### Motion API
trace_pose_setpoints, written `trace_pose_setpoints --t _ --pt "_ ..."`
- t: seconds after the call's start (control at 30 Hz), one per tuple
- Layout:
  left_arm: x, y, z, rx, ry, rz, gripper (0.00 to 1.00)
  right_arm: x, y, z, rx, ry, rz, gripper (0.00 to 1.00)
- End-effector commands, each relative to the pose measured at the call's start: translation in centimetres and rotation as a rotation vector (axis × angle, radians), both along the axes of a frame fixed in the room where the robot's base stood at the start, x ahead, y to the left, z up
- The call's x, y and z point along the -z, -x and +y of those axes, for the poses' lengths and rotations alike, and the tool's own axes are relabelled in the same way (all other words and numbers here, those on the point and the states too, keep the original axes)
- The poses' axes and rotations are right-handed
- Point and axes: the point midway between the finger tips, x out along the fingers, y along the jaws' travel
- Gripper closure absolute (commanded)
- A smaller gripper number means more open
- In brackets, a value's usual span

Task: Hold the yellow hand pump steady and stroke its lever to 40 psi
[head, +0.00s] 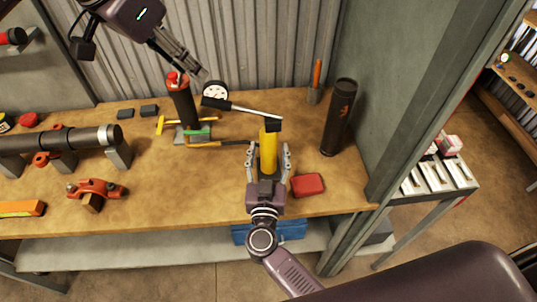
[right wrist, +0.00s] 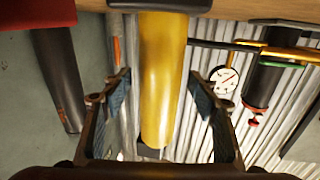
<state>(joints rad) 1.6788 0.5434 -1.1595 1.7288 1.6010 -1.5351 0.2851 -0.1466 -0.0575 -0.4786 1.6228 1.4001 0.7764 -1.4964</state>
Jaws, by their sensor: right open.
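The yellow hand pump (head: 268,152) stands upright on the bench. Its lever (head: 245,108) is a pale rod running left and slightly up from the black pump head (head: 272,126) to a dark grip. My right gripper (head: 268,160) is open, with a finger on each side of the pump body. In the right wrist view the yellow body (right wrist: 163,75) stands between the fingers, with gaps on both sides. My left gripper (head: 202,74) hangs above the lever's grip end, near a dial gauge (head: 215,92). It holds nothing visible; its finger opening is unclear. The dial is too small to read.
A dark riser with a red top (head: 182,100) stands left of the gauge. A dark cylinder (head: 338,118) stands to the right. A red box (head: 307,185) lies close beside my right gripper. A clamped pipe (head: 60,139) and an orange-red coupling (head: 95,189) occupy the bench's left side.

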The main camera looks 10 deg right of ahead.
Motion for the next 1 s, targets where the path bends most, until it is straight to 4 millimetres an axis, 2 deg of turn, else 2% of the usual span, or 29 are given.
trace_pose_setpoints --t 0.07,0.57,0.97,1.0 --pt "0.0 0.0 0.0 0.0 0.0 0.0 0.71 0.01 0.01 0.0 0.0 0.0 0.0 0.46" --pt "0.0 0.0 0.0 0.0 0.0 0.0 0.71 0.0 0.04 0.03 -0.001 0.001 0.0 1.0" --pt "0.0 0.0 0.0 0.0 0.0 0.0 0.71 0.01 0.05 0.05 -0.001 0.001 0.0 1.0" --pt "0.0 0.0 0.0 0.0 0.0 0.0 0.73 0.01 0.05 0.05 -0.001 0.001 0.0 1.0"
